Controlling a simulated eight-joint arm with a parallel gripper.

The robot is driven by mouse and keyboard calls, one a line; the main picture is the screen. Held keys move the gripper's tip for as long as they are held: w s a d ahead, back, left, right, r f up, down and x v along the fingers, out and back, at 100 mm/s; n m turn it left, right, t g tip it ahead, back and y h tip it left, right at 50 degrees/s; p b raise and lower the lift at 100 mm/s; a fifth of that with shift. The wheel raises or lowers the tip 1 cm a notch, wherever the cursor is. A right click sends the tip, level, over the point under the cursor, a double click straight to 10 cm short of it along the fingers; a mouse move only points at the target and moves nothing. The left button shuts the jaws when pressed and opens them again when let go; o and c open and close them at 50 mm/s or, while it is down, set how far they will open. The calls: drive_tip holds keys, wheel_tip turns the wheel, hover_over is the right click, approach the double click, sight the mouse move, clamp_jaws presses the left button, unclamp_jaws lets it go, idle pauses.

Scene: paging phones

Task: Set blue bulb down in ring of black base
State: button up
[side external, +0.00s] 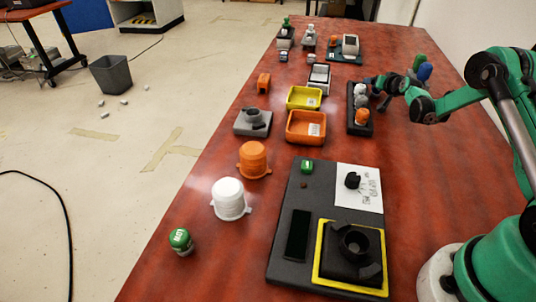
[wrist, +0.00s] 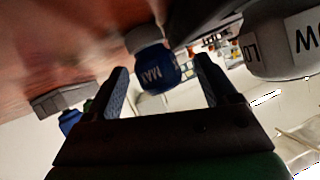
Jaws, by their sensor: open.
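In the wrist view a blue bulb (wrist: 157,77) with white lettering and a pale base lies between the two finger lines of my gripper (wrist: 163,85). The fingers stand apart, with a visible gap on each side of the bulb. In the side view my gripper (side external: 377,84) is at the far right, beside a dark tray; its fingers are small there. A blue thing (side external: 425,72) shows behind my arm; I cannot tell if it is the same bulb. The black base (side external: 331,263) with an upright ring (side external: 340,236) sits inside a yellow frame on the near dark board, its ring empty.
The dark tray (side external: 351,128) holds grey and orange pieces. Large grey labelled pieces (wrist: 285,50) are close at the right in the wrist view. Orange (side external: 306,139) and yellow (side external: 303,106) bins, white (side external: 229,198) and orange (side external: 253,159) ribbed pieces and a green bulb (side external: 180,240) stand left.

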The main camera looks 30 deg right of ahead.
clamp_jaws()
